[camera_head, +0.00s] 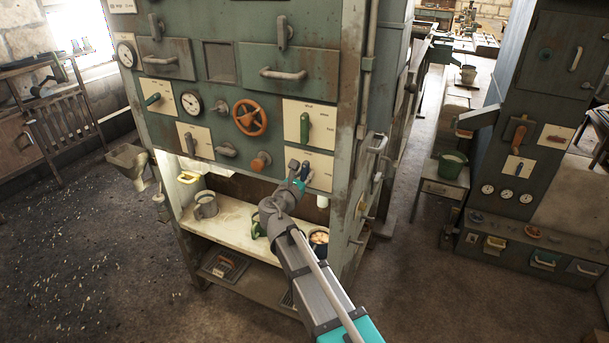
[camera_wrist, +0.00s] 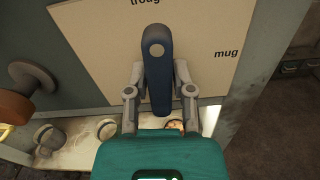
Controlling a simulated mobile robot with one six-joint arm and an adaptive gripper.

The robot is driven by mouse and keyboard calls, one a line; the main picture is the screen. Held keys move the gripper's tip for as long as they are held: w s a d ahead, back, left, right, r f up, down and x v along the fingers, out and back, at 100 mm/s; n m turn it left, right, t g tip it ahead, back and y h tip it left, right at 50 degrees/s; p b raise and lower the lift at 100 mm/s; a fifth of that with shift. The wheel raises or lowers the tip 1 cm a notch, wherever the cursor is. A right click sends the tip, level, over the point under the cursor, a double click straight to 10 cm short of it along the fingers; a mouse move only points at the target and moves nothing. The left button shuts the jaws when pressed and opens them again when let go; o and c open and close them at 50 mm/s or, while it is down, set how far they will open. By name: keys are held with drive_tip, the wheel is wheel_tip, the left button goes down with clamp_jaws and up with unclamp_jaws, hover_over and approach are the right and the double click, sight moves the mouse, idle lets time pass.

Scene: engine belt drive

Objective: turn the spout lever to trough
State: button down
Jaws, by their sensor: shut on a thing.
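The spout lever is a dark blue handle with a light round spot near its upper end; it shows in the wrist view (camera_wrist: 157,62) and small in the head view (camera_head: 305,170). It sits in front of a cream plate (camera_wrist: 95,40) at the lower right of the green cabinet. The plate reads "troug", cut off at the top edge, and "mug" at the right. The lever runs nearly upright in the wrist view, its upper end below "troug". My gripper (camera_wrist: 160,76) is shut on the lever, one finger on each side. My arm hides part of it in the head view.
Below is a pale shelf (camera_head: 235,223) with a grey mug (camera_head: 206,205), a green vessel (camera_head: 258,224) and a round pot (camera_head: 319,240). An orange-brown knob (camera_head: 261,161) projects left of the plate. The cabinet's corner post (camera_head: 350,150) stands close on the right. The floor in front is open.

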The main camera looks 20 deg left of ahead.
drive_tip(key=shift+n, duration=0.6)
drive_tip(key=c, duration=0.5)
unclamp_jaws()
drive_tip(key=s, duration=0.8)
drive_tip(key=s+a, duration=0.1)
drive_tip(key=s, duration=0.3)
idle(0.3)
